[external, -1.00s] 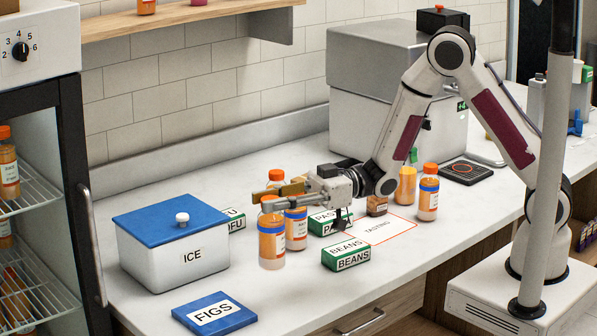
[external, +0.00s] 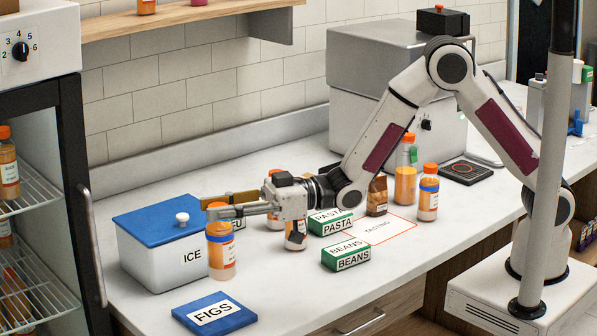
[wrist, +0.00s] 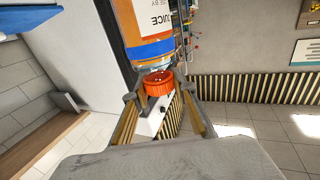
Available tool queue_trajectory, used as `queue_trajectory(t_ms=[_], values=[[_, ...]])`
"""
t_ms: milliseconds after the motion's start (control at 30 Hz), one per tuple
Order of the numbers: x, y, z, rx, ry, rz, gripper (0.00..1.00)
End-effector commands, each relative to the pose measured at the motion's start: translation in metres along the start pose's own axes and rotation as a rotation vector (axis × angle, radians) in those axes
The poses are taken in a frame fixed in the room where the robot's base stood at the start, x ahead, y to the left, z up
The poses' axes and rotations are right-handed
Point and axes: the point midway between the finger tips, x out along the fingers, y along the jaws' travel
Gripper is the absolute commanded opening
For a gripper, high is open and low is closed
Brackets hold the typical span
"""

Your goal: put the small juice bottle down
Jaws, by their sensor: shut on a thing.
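The small juice bottle (external: 221,252) is orange with an orange cap, a white label and a blue band at its neck. It is upright at the right front corner of the ICE box. My gripper (external: 214,206) reaches in from the right and is shut on it near the cap. In the wrist view the bottle (wrist: 150,28) appears upside down, with its orange cap (wrist: 158,84) between my fingers. I cannot tell whether its base touches the counter.
The white ICE box (external: 165,262) with a blue lid stands just behind the bottle. The blue FIGS box (external: 214,332) lies in front.

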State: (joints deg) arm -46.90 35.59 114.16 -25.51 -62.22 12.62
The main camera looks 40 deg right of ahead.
Motion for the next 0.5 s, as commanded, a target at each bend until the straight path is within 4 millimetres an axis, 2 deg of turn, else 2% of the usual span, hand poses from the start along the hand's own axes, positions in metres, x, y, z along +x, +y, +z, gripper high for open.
queue_trajectory(t_ms=[133, 500], values=[[0.0013, 0.0084, 0.0027, -0.001, 0.002, 0.029, 0.00], [0.0009, 0.0090, 0.0045, -0.001, 0.003, 0.031, 0.00]])
